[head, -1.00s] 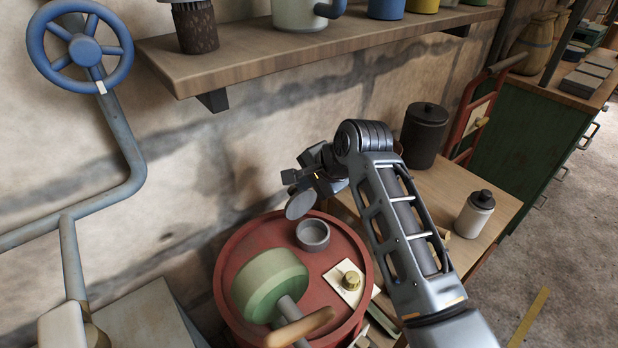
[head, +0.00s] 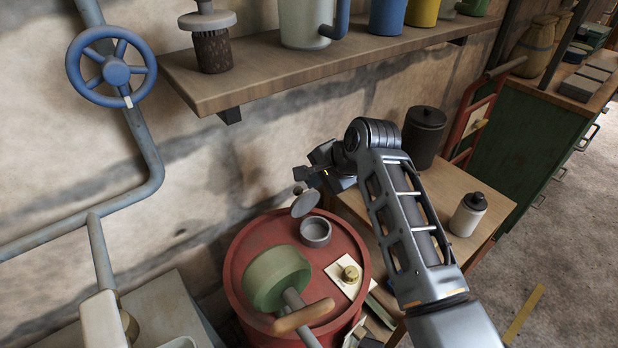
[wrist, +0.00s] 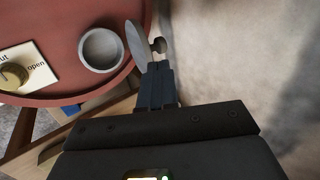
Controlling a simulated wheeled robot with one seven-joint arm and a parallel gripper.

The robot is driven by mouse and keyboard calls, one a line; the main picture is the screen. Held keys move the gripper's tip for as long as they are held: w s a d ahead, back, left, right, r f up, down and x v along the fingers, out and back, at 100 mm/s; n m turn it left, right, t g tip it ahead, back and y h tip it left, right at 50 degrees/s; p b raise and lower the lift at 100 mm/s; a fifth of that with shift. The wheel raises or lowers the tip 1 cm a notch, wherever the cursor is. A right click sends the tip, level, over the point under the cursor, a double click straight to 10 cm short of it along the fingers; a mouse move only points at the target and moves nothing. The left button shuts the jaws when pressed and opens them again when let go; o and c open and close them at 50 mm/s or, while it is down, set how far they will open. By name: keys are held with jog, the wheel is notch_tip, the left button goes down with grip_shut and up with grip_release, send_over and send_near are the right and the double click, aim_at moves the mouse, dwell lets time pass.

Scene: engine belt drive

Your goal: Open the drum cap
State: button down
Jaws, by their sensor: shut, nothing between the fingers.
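The red drum (head: 240,280) stands against the wall, with a short grey round neck (head: 316,232) on its top. The grey disc-shaped drum cap (head: 305,203) stands steeply tilted up beside the neck's wall side, and the neck's mouth is uncovered. In the wrist view the cap (wrist: 136,44) is seen nearly edge-on beside the open neck (wrist: 102,50), with a small dark knob (wrist: 158,45) on its far side. My gripper (wrist: 156,70) is shut and empty, its fingertips close to the cap and knob. I cannot tell whether they touch.
A green round part with a wooden handle (head: 278,278) is over the drum top. A labelled plate with a brass knob (head: 349,273) lies right of it. A wooden table (head: 440,195) with a dark canister (head: 424,135) and a bottle (head: 468,214) stands to the right. A shelf (head: 330,68) runs above.

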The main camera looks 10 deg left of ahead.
notch_tip(320, 180, up, 10)
jog(key=s+d+b, duration=0.1)
jog(key=d, duration=0.2)
jog(key=s+d+f+t, duration=0.2)
jog(key=s+d+f, duration=0.2)
jog(key=f, duration=0.4)
jog(key=s+d+f+t, duration=0.1)
jog(key=s+d+f, duration=0.35)
jog(key=f, duration=0.25)
jog(key=s+d+f+n+t+h, duration=0.1)
jog(key=s+d+f+t, duration=0.15)
jog(key=s+d, duration=0.4)
jog(key=s+d+f+n+t+h, duration=0.1)
jog(key=s+d+f, duration=0.25)
jog(key=s, duration=0.65)
jog(key=s+d+r+n+t+h, duration=0.1)
jog(key=s+d+r, duration=0.15)
jog(key=s, duration=0.45)
jog(key=s+d+r+n+t+h, duration=0.1)
jog(key=s+d, duration=0.2)
jog(key=s, duration=0.3)
jog(key=s+d+r+n+t+h, duration=0.1)
jog(key=s+d+r, duration=0.1)
jog(key=s+r, duration=0.4)
jog(key=s+d+r+n+t+h, duration=0.1)
jog(key=s+d+r+n, duration=0.1)
jog(key=s+r, duration=0.5)
jog(key=shift+d+r+n, duration=0.25)
jog(key=shift+n, duration=0.05)
